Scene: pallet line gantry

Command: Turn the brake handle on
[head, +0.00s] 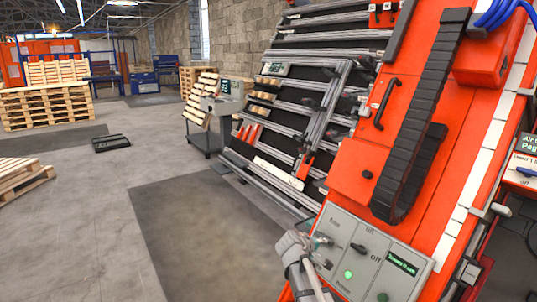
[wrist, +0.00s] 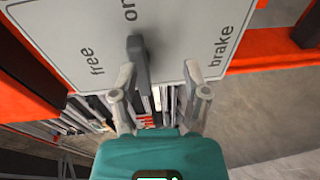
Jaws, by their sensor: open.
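The brake handle (wrist: 138,62) is a dark grey lever on a light grey panel (wrist: 75,25). In the wrist view the panel carries the words "free", "on" and "brake", with "free" left of the handle and "brake" to its right. My gripper (wrist: 160,72) is open, with its fingers on either side of the handle's lower part. The left finger is close to the handle; I cannot tell whether it touches. The right finger is clearly apart, near the word "brake". In the head view my gripper (head: 323,251) is at the panel's left part, and the handle is hard to make out there.
The panel (head: 405,240) also bears a black knob (head: 357,247) marked "off", a small green display (head: 402,263) and a green light (head: 348,274). A large orange machine (head: 355,170) rises behind it. Open floor (head: 90,235) lies to the left.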

